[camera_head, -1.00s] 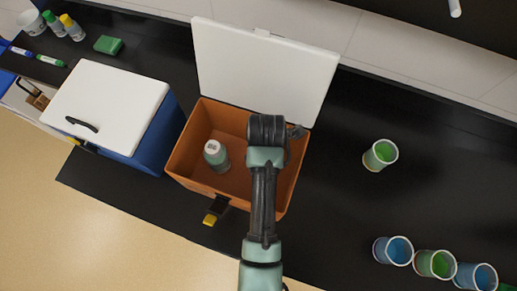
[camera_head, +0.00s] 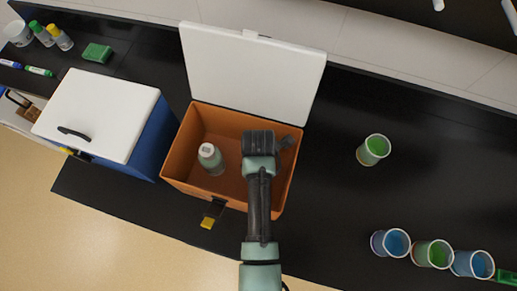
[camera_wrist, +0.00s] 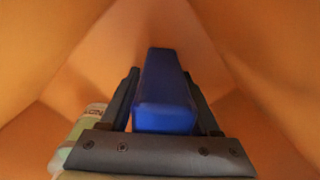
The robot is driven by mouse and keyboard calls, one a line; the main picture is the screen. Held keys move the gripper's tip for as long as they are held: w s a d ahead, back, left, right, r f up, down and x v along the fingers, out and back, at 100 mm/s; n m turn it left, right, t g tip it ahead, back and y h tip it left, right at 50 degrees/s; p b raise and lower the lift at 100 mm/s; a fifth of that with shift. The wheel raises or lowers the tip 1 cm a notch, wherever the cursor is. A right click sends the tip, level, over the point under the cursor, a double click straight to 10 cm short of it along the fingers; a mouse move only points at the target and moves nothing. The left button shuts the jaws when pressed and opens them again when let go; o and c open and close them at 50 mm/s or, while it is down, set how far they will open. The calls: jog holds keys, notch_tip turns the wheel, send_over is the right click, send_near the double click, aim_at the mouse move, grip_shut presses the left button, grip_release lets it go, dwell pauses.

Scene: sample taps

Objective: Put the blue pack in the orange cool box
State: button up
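The orange cool box (camera_head: 182,152) stands open on the black bench, its white lid (camera_head: 255,72) raised at the back. My arm reaches down into its right half in the head view, which hides my gripper and the blue pack there. In the wrist view, the blue pack (camera_wrist: 165,100) lies between the two dark fingers of my gripper (camera_wrist: 159,76), which look closed on its sides. Orange walls surround them. A pale bottle (camera_head: 210,158) stands inside the box on the left; part of it shows in the wrist view (camera_wrist: 85,130), left of the fingers.
A shut blue cool box with a white lid (camera_head: 98,113) stands at left. Cups of green (camera_head: 373,150) and blue liquid (camera_head: 391,243) stand on the right. Small bottles, markers and a green sponge (camera_head: 97,53) are at far left.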

jog(key=shift+o, duration=0.6)
notch_tip(320, 180, up, 12)
jog(key=shift+r+b, duration=0.2)
jog(key=shift+b, duration=0.1)
dwell(0.3)
